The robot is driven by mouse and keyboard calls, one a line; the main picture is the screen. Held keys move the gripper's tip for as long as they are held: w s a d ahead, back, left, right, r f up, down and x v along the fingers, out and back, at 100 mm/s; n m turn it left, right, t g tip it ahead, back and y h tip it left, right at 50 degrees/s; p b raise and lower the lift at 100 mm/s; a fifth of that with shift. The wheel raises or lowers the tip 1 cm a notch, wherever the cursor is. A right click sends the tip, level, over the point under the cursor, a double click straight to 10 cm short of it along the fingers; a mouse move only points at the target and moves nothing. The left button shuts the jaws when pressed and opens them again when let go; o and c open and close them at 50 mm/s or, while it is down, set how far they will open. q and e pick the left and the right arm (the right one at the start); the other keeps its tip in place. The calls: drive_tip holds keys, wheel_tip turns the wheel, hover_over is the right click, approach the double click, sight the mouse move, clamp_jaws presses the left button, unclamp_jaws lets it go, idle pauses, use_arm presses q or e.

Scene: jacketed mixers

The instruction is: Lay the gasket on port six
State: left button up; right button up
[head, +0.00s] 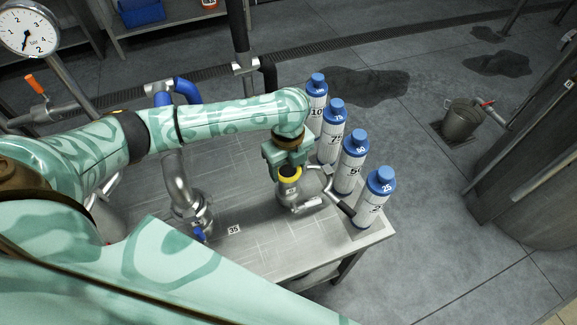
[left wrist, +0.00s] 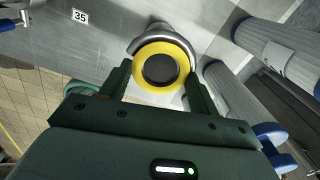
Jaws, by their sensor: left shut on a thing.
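The gasket is a yellow ring (head: 291,179) with a dark centre. My left gripper (head: 288,166) points down over the right part of the metal table and is shut on the gasket. In the left wrist view the gasket (left wrist: 140,78) sits between the two dark green fingers (left wrist: 157,80). A steel port (head: 298,203) with a small tag lies directly below it; the tag's number is too small to read. The port's curved metal rim shows past the ring in the left wrist view (left wrist: 150,37). I cannot tell whether ring and port touch. My right gripper is not in view.
Several white bottles with blue caps (head: 350,165) stand in a row along the table's right edge, close to the gripper. A steel pipe with blue valve parts (head: 180,185) stands to the left. The metal tabletop (head: 260,235) is clear near the 35 tag (head: 234,230).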

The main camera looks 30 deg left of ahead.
sight(288, 171)
use_arm(q)
drive_tip(key=o, duration=0.9)
drive_tip(key=shift+o, duration=0.2)
drive_tip(key=shift+r, duration=0.1)
wheel_tip(288, 171, up, 12)
drive_tip(key=p, duration=0.4)
drive_tip(key=shift+s, duration=0.1)
